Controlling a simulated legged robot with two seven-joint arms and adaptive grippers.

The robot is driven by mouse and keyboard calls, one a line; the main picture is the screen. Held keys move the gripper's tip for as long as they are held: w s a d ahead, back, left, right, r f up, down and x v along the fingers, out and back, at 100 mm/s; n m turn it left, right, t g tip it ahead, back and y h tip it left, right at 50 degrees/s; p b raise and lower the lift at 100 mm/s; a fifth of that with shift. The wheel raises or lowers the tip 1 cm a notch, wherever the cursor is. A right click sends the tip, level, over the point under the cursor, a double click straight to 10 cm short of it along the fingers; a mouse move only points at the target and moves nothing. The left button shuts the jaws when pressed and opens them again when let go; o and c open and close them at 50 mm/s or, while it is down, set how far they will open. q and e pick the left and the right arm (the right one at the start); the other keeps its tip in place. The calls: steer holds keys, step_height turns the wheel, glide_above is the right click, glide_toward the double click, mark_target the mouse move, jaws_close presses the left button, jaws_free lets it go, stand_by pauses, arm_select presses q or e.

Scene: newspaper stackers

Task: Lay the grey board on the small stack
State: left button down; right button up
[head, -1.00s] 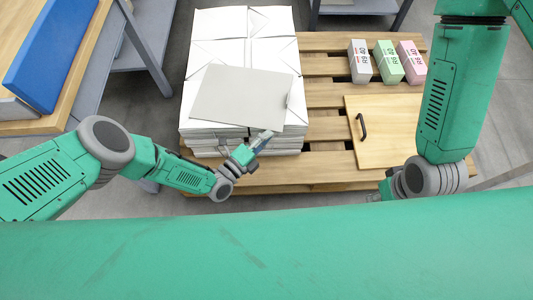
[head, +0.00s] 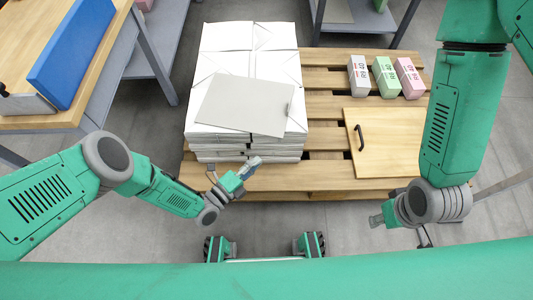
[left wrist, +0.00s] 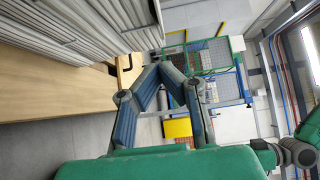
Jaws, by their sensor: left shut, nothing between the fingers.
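The grey board (head: 243,105) lies flat and slightly turned on top of the white paper stack (head: 240,38), over its front part. A small dark mark shows near the board's right edge. The stack stands on the left part of a wooden pallet. My left gripper (head: 254,163) is shut and empty, just in front of the stack's front face and apart from the board. In the left wrist view its fingers (left wrist: 160,68) meet at the tips, with the stack's layered side (left wrist: 60,30) at upper left. My right gripper (head: 376,221) is in front of the pallet's right part; its fingers are unclear.
A wooden panel with a black handle (head: 385,140) lies on the pallet (head: 325,80). Grey, green and pink boxes (head: 384,77) stand behind it. A table with a blue block (head: 72,50) is at left. Grey floor (head: 270,220) is free in front of the pallet.

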arm_select(q)
steer(key=s+a+r+n+g+y+p, duration=0.5)
steer(key=s+a+r+n+y, duration=0.1)
steer(key=s+a+r+n, duration=0.5)
steer(key=s+a+r+n+g+y+p, duration=0.5)
steer(key=s+a+r+n, duration=0.6)
steer(key=a+n, duration=0.4)
steer(key=shift+a+r+n+g+y, duration=0.35)
steer(key=shift+g+y, duration=0.45)
steer(key=shift+y, duration=0.4)
steer(key=shift+d+f, duration=0.1)
